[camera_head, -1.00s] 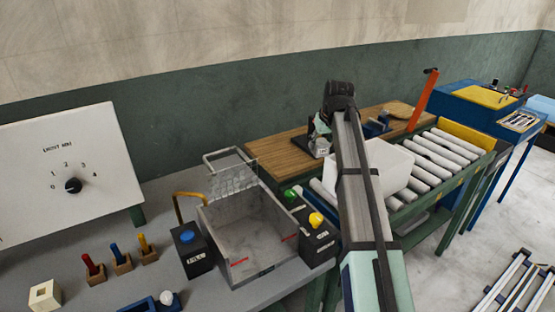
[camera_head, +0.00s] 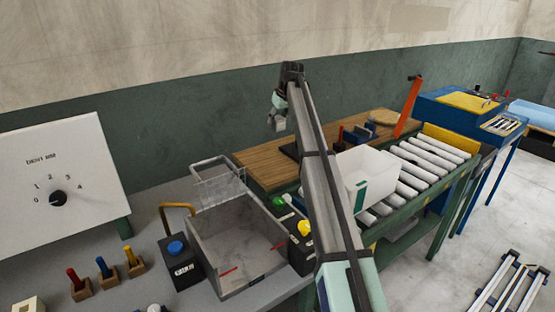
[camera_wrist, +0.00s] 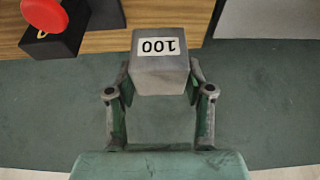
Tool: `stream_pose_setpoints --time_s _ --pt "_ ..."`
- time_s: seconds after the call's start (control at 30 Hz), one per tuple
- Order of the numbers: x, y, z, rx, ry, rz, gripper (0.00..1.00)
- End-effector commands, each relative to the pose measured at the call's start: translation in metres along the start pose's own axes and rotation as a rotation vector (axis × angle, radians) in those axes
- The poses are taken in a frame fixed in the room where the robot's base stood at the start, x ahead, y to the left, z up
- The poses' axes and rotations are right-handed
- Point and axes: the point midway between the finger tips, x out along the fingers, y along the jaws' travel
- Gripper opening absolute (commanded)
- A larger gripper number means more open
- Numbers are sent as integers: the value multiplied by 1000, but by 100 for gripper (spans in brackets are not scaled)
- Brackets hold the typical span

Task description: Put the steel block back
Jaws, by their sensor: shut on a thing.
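The steel block (camera_wrist: 160,72), a grey block with a white label reading 100, is between the fingers of my gripper (camera_wrist: 160,88) in the wrist view. My gripper is shut on it. In the head view my gripper (camera_head: 277,117) is at the end of the raised arm, above the left part of the wooden bench top (camera_head: 262,170). The block is too small there to make out clearly. The wrist view shows the block apart from the bench, with the wood (camera_wrist: 112,42) beyond it.
A grey metal bin with a wire guard (camera_head: 240,245) stands front left of the bench. A white box (camera_head: 362,172) sits by the rollers (camera_head: 425,158). An orange lever (camera_head: 407,107) rises at the back. In the wrist view a red knob (camera_wrist: 44,12) is at the upper left.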

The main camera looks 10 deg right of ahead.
Motion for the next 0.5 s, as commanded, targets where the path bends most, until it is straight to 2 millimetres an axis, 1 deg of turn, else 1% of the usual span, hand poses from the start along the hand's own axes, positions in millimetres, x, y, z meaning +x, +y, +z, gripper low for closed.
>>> stream_pose_setpoints --time_s 0.3,0.5 --pt "59 -1 26 0 1 0 0" --pt "94 -1 40 0 2 1 0"
